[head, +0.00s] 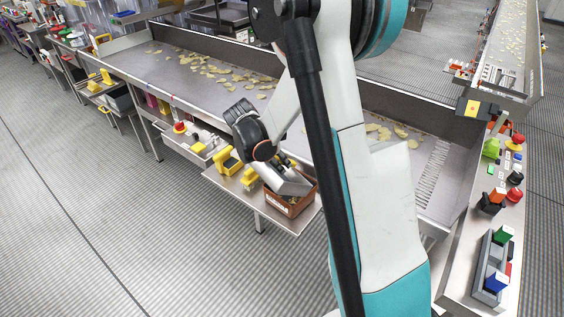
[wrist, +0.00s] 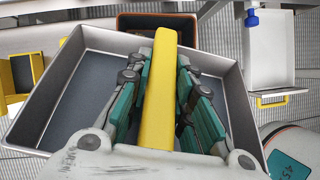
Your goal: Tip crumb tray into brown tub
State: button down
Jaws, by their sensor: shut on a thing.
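The crumb tray is a grey, shallow metal tray (head: 290,184) with a yellow handle; it also shows in the wrist view (wrist: 76,88). My gripper (wrist: 162,75) is shut on the yellow handle, with teal finger pads on both sides. In the head view my gripper (head: 266,164) holds the tray tilted over the brown tub (head: 283,207). The tub stands on the metal side shelf, and the tray covers part of its opening. In the wrist view the tub (wrist: 194,20) shows beyond the tray's far edge. The visible tray floor looks bare.
Yellow-handled items (head: 228,161) stand on the shelf (head: 236,189) left of the tub. The long conveyor trough (head: 170,78) with scattered chips runs behind. A bench with coloured buttons and blocks (head: 494,262) is at the right. The floor (head: 130,220) at front left is clear.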

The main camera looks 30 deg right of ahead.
jog(key=h+b, duration=0.1)
jog(key=a+f+h+b, duration=0.1)
jog(key=h, duration=0.1)
jog(key=shift+a, duration=0.25)
jog(key=shift+a+h+b, duration=0.1)
jog(key=shift+h+b, duration=0.5)
jog(key=shift+b, duration=0.2)
jog(key=h+b, duration=0.1)
jog(key=b, duration=0.1)
jog(key=r+h+b, duration=0.1)
jog(key=shift+a+h+b, duration=0.15)
jog(key=shift+h+b, duration=0.25)
jog(key=shift+r+t+h+b, duration=0.3)
jog(key=shift+r+h+b, duration=0.1)
jog(key=shift+r+h, duration=0.1)
